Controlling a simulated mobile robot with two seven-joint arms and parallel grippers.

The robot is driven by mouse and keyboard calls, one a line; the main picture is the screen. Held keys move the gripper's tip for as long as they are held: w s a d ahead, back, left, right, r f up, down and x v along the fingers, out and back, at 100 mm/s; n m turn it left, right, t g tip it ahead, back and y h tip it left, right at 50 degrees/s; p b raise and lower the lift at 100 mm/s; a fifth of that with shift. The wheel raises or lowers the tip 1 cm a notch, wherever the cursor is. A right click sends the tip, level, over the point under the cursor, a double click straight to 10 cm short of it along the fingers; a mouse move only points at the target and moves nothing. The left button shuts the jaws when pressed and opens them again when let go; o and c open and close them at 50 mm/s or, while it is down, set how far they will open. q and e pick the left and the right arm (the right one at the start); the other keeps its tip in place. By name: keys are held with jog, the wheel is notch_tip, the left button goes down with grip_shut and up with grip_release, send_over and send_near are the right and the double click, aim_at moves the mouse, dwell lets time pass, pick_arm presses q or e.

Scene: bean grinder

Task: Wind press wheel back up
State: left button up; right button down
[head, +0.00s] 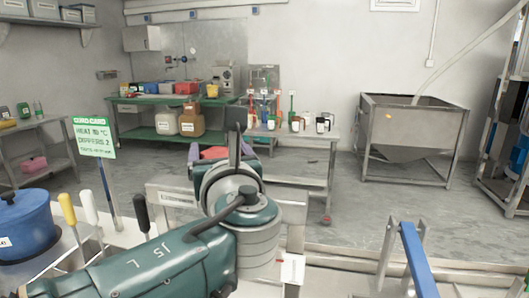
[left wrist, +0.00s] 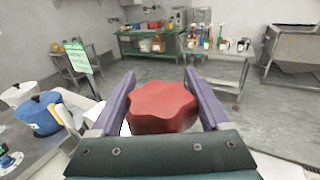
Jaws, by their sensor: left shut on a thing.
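The press wheel (left wrist: 163,106) is a red, lobed knob in the middle of the left wrist view. My left gripper (left wrist: 160,82) has its two purple fingers on either side of the wheel and is shut on it. In the head view a small part of the red wheel (head: 213,153) shows behind my left wrist, which hides most of the gripper and the press below. My right gripper is in neither view.
A blue pot (head: 22,226) and several upright handles stand on the counter at left, near a green sign (head: 94,137). A blue bar on metal posts (head: 418,262) stands at right front. Benches (head: 310,158) and a steel hopper (head: 413,128) are farther back, across open floor.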

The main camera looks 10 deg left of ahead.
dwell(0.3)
pick_arm(q)
jog(key=o, duration=1.2)
jog(key=p+v, duration=0.1)
jog(key=v, duration=0.9)
jog(key=shift+r, duration=0.1)
